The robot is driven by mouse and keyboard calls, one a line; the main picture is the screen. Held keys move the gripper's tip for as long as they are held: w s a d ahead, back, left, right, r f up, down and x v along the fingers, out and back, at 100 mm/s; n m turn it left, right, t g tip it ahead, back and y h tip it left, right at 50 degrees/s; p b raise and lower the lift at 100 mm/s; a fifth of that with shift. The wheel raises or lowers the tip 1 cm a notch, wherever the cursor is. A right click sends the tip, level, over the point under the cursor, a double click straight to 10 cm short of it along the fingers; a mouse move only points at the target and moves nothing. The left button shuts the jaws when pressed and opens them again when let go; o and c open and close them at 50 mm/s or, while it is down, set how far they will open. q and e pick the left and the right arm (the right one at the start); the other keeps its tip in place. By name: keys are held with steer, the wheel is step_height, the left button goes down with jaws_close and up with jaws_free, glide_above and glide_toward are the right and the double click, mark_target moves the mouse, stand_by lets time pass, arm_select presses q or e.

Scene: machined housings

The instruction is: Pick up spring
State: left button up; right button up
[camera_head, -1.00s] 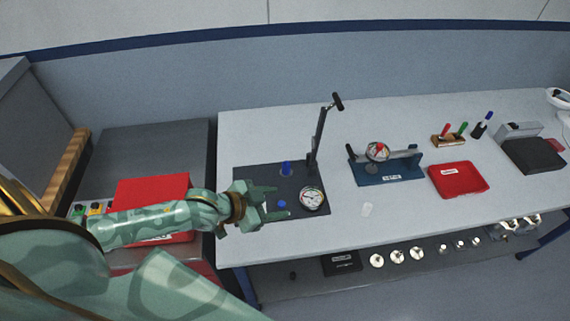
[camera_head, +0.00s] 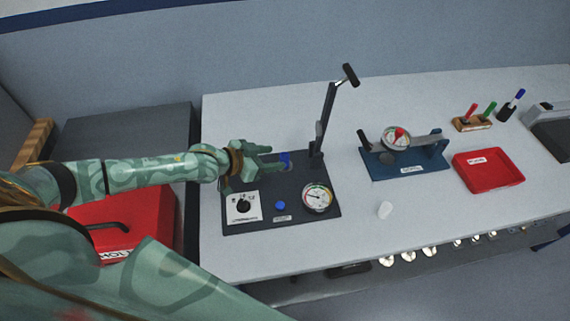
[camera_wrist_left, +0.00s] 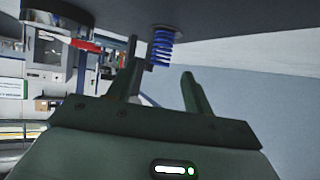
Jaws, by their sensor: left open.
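The spring (camera_head: 287,159) is a small blue coil standing on the dark base plate (camera_head: 262,217) of the lever press. It also shows in the left wrist view (camera_wrist_left: 161,46) as a blue coil under a dark surface at the top of the picture. My left gripper (camera_head: 271,157) is open and empty, just left of the spring, with its fingers pointing toward it. In the left wrist view the spring stands beyond the gap between the fingertips (camera_wrist_left: 163,70). The fingers partly overlap the spring in the head view. My right gripper is not in view.
The press's black lever (camera_head: 328,115) rises right behind the spring. A round gauge (camera_head: 317,197), a blue button (camera_head: 280,205) and a dial panel (camera_head: 242,207) sit on the plate. A blue gauge fixture (camera_head: 405,170) and red tray (camera_head: 487,170) stand farther right.

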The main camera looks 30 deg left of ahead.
mark_target(283, 156)
arm_select(q)
steer(key=x, duration=0.2)
steer(key=shift+w+d+f+b, duration=0.15)
steer(key=shift+w+f+b, duration=0.05)
steer(key=shift+w+b, duration=0.1)
steer(key=b+x, duration=0.1)
steer(key=x, duration=0.3)
steer(key=shift+w+d+f+b, duration=0.15)
steer(key=shift+w+b, duration=0.1)
steer(key=shift+b, duration=0.05)
steer(key=shift+s, duration=0.1)
steer(key=shift+c, duration=0.5)
steer(key=c, duration=0.9)
jaws_close()
